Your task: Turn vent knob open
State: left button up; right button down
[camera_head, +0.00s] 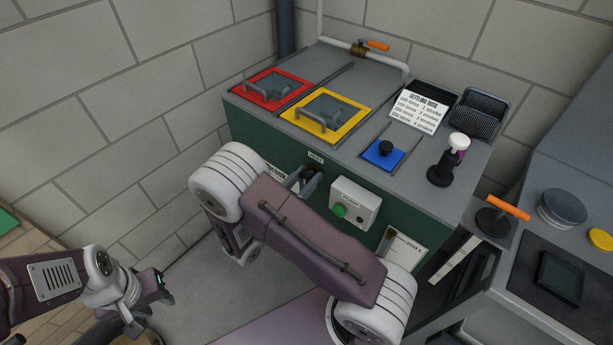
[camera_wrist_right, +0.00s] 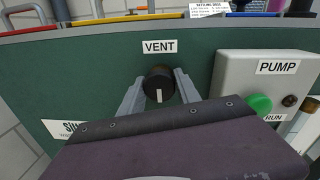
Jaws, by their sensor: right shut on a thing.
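The black round vent knob (camera_wrist_right: 158,80) is on the green front panel, just below the VENT label (camera_wrist_right: 160,46) in the right wrist view. Its white mark points straight down in that view. My right gripper (camera_wrist_right: 159,92) has one finger on each side of the knob and is shut on it. In the head view the right gripper (camera_head: 306,182) reaches the panel under the VENT label, and my arm hides part of that area. My left gripper (camera_head: 160,290) is at the lower left, away from the panel; its fingers are too small to judge.
The pump box (camera_head: 354,203) with a green button (camera_wrist_right: 259,105) is just right of the knob. Above, the grey top carries a red-framed hatch (camera_head: 270,70), a yellow-framed hatch (camera_head: 352,127) and a blue plate (camera_head: 373,158). An orange-handled valve (camera_head: 376,45) is at the back.

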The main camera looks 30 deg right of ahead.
jog(key=n+p, duration=0.1)
jog(key=p, duration=0.1)
jog(key=n+p, duration=0.4)
jog(key=shift+r, duration=0.25)
jog(key=n+p, duration=0.2)
jog(key=shift+n+g, duration=0.3)
jog(key=n+p, duration=0.3)
jog(key=n, duration=0.1)
jog(key=shift+f+g, duration=0.15)
jog(key=shift+g, duration=0.15)
jog(key=n+p, duration=0.1)
jog(key=n, duration=0.4)
jog(key=shift+f, duration=0.15)
jog(key=shift+g, duration=0.3)
jog(key=c, duration=0.9)
grip_release()
jog(key=shift+a, duration=0.1)
